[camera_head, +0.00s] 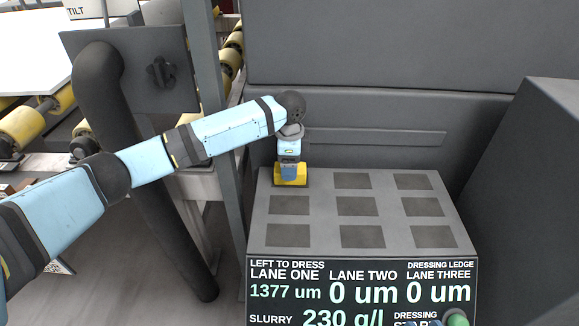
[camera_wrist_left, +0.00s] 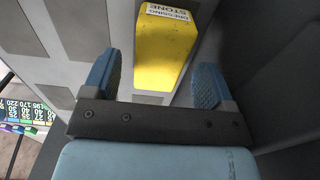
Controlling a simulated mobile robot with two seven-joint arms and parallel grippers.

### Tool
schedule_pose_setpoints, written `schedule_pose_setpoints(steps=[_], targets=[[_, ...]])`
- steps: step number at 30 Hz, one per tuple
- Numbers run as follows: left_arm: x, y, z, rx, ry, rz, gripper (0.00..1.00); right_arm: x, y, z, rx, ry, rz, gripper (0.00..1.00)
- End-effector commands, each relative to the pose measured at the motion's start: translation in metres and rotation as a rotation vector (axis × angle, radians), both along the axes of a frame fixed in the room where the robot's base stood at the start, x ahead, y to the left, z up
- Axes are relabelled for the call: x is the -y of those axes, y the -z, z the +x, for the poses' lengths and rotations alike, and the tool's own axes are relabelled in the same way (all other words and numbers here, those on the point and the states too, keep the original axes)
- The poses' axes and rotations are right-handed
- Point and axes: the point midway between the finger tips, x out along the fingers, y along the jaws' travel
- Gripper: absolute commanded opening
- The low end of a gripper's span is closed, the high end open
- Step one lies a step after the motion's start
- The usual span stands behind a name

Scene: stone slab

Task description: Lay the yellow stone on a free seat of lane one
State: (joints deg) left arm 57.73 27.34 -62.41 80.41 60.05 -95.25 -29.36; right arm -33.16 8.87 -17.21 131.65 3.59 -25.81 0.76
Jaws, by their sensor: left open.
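The yellow stone (camera_head: 293,182) lies at the back seat of the left column, above the LANE ONE label. In the left wrist view the stone (camera_wrist_left: 165,48), lettered "DRESSING STONE", shows in the gap between the fingers and beyond them. My left gripper (camera_head: 289,172) points down at the stone and is open, its blue fingers apart (camera_wrist_left: 157,84). Whether the fingers touch the stone I cannot tell. Lane one's middle seat (camera_head: 289,205) and front seat (camera_head: 287,236) are bare dark squares.
The grey ledge (camera_head: 323,208) has bare seats in the lane two and lane three columns. A display panel (camera_head: 360,290) on its front reads 1377 um for lane one. A grey wall stands behind, a grey block (camera_head: 530,190) at right and a post (camera_head: 222,150) at left.

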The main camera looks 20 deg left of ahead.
Motion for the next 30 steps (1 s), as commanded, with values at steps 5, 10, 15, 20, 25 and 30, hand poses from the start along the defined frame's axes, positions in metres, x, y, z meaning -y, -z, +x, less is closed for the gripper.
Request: schedule_pose_setpoints(steps=[5,10,15,20,25,30], targets=[[0.0,-0.046,0.0,0.002,0.0,-0.002,0.78,0.013,0.024,-0.014,-0.122,0.022,-0.056,0.43],[0.0,-0.078,0.0,0.001,-0.001,-0.001,0.78,0.015,0.026,-0.015,-0.136,0.024,-0.07,0.43],[0.0,-0.095,0.0,0.0,-0.001,0.0,0.78,0.016,0.027,-0.015,-0.142,0.024,-0.077,0.43],[0.0,-0.099,0.0,0.0,-0.001,0.0,0.78,0.016,0.028,-0.015,-0.143,0.025,-0.079,0.43],[0.0,-0.099,0.0,0.0,-0.001,0.0,0.78,0.016,0.028,-0.015,-0.143,0.025,-0.079,0.43],[0.0,-0.099,0.0,0.0,-0.001,0.0,0.78,0.016,0.028,-0.015,-0.141,0.025,-0.079,0.43]])
